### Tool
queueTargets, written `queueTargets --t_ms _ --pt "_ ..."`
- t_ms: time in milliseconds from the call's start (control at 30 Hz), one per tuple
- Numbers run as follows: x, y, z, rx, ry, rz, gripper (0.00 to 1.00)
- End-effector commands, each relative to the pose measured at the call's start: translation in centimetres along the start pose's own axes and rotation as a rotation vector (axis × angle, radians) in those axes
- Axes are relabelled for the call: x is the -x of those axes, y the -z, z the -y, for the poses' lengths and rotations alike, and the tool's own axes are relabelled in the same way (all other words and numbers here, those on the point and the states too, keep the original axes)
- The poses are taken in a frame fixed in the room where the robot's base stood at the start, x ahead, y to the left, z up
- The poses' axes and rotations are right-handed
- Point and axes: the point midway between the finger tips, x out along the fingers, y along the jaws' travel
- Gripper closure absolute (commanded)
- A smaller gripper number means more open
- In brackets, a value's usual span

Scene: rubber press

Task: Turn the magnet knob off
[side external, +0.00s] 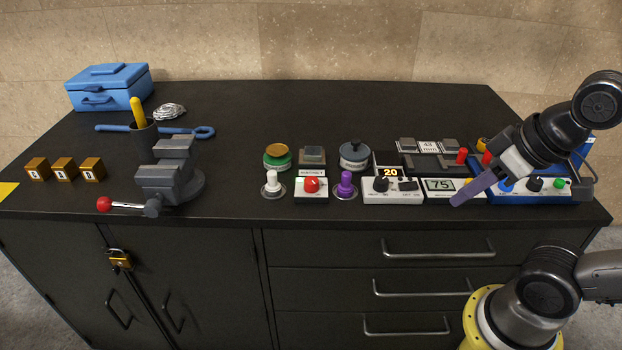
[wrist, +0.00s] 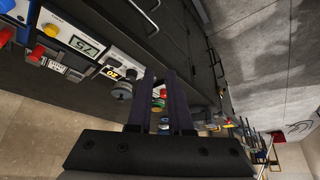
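A white box (side external: 311,196) with a round red knob (side external: 312,185) stands near the bench's front edge, between a white joystick-like knob and a purple one. A small dark label lies at its back, too small to read surely; I take this for the magnet knob. Which way the knob is set cannot be told. My gripper (side external: 456,204) is well to its right, above the boxes with displays, apart from the knob. In the wrist view, the two dark purple fingers (wrist: 161,76) stand apart with nothing held; small red and green things show in the gap, farther off.
A vise (side external: 170,176) stands to the left. The bench top between vise and white knob (side external: 271,184) is clear.

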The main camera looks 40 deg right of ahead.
Motion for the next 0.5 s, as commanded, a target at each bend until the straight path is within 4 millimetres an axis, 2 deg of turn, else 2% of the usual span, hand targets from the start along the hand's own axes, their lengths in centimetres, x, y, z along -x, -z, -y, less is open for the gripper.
queueTargets --t_ms 33,100,267,400,500 --pt "0.0 -0.3 0.0 -0.022 0.0 0.012 0.71" --pt "0.8 0.0 0.0 -0.08 -0.003 0.019 0.59" --pt "3.6 4.0 -0.1 -0.215 -0.01 0.028 0.3" --pt "5.1 8.7 0.1 -0.321 -0.023 0.075 0.27" --pt "5.3 12.4 0.3 -0.391 -0.038 0.119 0.27"
